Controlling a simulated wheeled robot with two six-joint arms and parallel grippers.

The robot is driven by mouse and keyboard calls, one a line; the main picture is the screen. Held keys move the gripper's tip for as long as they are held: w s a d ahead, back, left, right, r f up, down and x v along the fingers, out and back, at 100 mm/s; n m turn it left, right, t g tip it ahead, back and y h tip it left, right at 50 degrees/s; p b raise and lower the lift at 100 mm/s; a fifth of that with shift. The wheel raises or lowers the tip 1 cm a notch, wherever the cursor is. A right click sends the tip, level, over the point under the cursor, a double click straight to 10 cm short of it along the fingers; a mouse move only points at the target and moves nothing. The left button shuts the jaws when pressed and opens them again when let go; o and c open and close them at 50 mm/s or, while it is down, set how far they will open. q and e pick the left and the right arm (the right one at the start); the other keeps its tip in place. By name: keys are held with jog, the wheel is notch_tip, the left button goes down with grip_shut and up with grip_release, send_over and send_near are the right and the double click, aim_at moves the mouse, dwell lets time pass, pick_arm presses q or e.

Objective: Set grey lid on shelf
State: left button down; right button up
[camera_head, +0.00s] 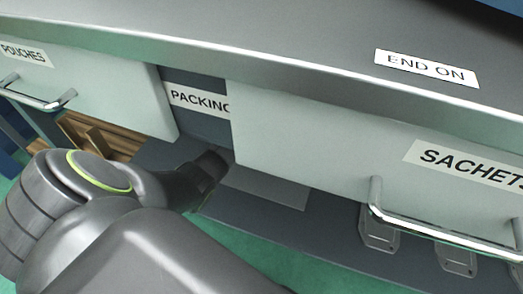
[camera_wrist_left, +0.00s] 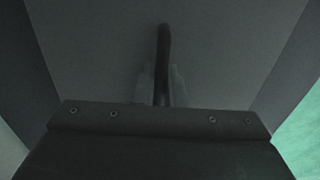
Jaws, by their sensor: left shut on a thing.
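My left gripper (camera_head: 212,163) reaches into the open bay between two white fronts. In the left wrist view its jaws (camera_wrist_left: 160,88) are shut on an upright dark handle (camera_wrist_left: 163,45), in front of a broad flat grey surface (camera_wrist_left: 100,50) that looks like the grey lid. In the head view a flat grey piece (camera_head: 268,186), likely the lid, shows beside the gripper, partly hidden by the right white front. It lies over or on the dark shelf (camera_head: 300,225); I cannot tell whether it touches. My right gripper is not in view.
A label reading PACKING (camera_head: 198,102) is on the dark panel in the bay. White fronts marked POUCHES (camera_head: 110,92) and SACHET (camera_head: 320,140) flank it, with metal handles. The grey worktop (camera_head: 250,35) overhangs. Wooden items (camera_head: 100,135) stand at left. Grey metal parts (camera_head: 380,228) sit at right.

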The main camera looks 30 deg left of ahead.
pick_arm(q)
jog(key=shift+f, duration=0.45)
jog(key=shift+r, duration=0.1)
jog(key=c, duration=1.5)
grip_release()
